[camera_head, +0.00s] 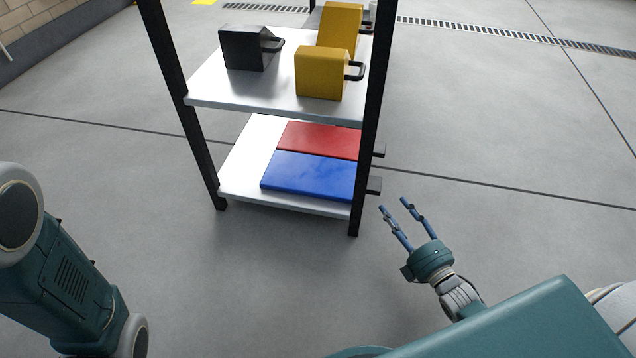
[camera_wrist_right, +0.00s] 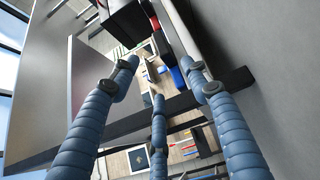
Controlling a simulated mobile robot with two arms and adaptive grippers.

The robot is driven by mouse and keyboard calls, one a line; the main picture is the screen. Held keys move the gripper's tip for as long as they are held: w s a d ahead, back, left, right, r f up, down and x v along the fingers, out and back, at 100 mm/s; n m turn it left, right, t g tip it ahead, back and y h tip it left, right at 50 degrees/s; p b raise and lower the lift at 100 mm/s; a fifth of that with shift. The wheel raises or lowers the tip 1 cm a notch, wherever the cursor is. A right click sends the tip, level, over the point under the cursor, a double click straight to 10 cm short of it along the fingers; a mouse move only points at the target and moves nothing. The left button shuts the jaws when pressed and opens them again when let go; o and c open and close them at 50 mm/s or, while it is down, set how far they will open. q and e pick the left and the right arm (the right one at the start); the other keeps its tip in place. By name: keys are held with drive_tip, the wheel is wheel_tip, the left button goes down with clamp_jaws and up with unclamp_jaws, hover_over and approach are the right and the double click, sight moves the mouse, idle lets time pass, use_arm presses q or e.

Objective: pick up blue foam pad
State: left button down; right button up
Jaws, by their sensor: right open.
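The blue foam pad (camera_head: 312,175) lies flat on the white lower shelf (camera_head: 245,165) of a black-framed rack, in front of the red pad. A dark tab (camera_head: 374,186) sticks out at its right end, past the rack's front right post. My right gripper (camera_head: 394,204) is open and empty, just right of the rack and apart from the pad, its blue fingers pointing toward the tab. In the right wrist view the spread fingers (camera_wrist_right: 160,76) hold nothing. I cannot clearly make out the pad there. My left gripper is outside the picture.
A red pad (camera_head: 322,138) lies behind the blue one. The upper shelf (camera_head: 265,88) holds a black block (camera_head: 242,48) and yellow blocks (camera_head: 320,75) with handles. The front right post (camera_head: 369,150) stands beside the blue pad. The floor (camera_head: 500,180) right of the rack is clear.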

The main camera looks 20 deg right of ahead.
sight(376, 192)
drive_tip(key=w, duration=0.1)
drive_tip(key=w+b, duration=0.1)
drive_tip(key=w, duration=0.1)
drive_tip(key=w+b, duration=0.1)
drive_tip(key=shift+w+a+f, duration=0.1)
drive_tip(key=shift+w+a, duration=0.1)
drive_tip(key=shift+a, duration=0.05)
drive_tip(key=w+b, duration=0.3)
drive_tip(key=w+a+b, duration=0.1)
drive_tip(key=shift+w+f, duration=0.15)
drive_tip(key=shift+f, duration=0.2)
drive_tip(key=shift+w+r+b, duration=0.15)
drive_tip(key=shift+w+b, duration=0.2)
drive_tip(key=shift+w, duration=0.05)
drive_tip(key=shift+r, duration=0.1)
clamp_jaws()
